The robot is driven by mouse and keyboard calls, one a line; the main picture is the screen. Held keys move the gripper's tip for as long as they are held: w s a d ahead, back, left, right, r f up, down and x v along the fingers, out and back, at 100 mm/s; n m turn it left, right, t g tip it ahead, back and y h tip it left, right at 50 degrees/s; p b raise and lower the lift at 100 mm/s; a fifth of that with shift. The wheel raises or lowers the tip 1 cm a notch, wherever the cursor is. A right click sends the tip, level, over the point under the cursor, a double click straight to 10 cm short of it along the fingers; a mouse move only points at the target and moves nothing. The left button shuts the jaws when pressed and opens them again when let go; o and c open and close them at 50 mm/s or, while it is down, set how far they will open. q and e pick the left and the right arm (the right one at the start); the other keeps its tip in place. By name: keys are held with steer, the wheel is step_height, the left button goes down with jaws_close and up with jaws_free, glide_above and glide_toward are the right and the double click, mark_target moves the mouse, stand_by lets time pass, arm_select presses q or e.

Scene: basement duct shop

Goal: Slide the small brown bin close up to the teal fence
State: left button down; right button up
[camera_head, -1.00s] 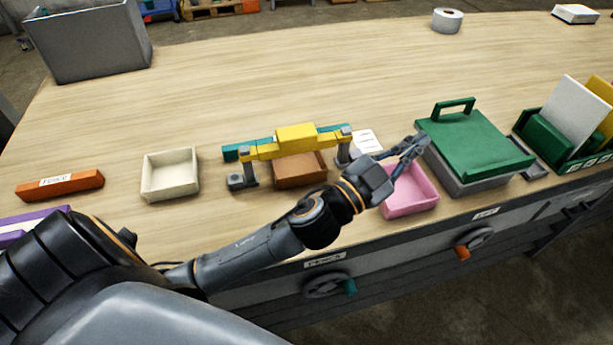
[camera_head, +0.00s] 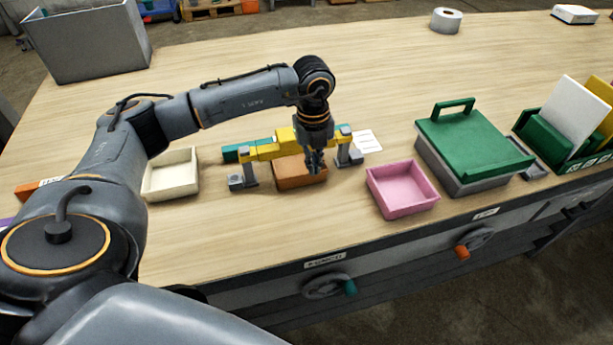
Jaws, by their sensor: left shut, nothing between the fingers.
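The small brown bin (camera_head: 291,174) sits on the bench under the yellow bridge-like frame (camera_head: 262,151), its near part showing in front of it. The teal fence (camera_head: 234,153) lies behind the yellow frame; its left end shows and its middle is hidden. My left gripper (camera_head: 316,168) is shut and empty, pointing down at the right part of the brown bin. Whether it touches the bin I cannot tell. The gap between bin and fence is hidden by the yellow frame and my gripper. My right gripper is out of view.
A cream bin (camera_head: 171,177) stands left and a pink bin (camera_head: 402,189) right of the yellow frame. Grey posts (camera_head: 243,179) carry the frame. A green-lidded box (camera_head: 470,146) stands farther right. The bench behind is mostly clear.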

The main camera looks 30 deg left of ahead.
arm_select(q)
steer(key=f, duration=0.3)
steer(key=f+p, duration=0.1)
steer(key=f, duration=0.2)
steer(key=f+p, duration=0.1)
steer(key=f, duration=0.2)
steer(key=shift+s+a+f, duration=0.1)
steer(key=shift+a, duration=0.3)
steer(key=shift+w+a+f+p, duration=0.15)
steer(key=shift+w+a+p, duration=0.35)
steer(key=shift+w+a, duration=0.3)
steer(key=shift+w+a+f, duration=0.15)
steer(key=shift+w+a, duration=0.4)
steer(key=shift+a, duration=0.15)
steer(key=shift+w+a+f+b, duration=0.1)
steer(key=shift+w+a+b, duration=0.45)
steer(key=shift+w+a, duration=0.05)
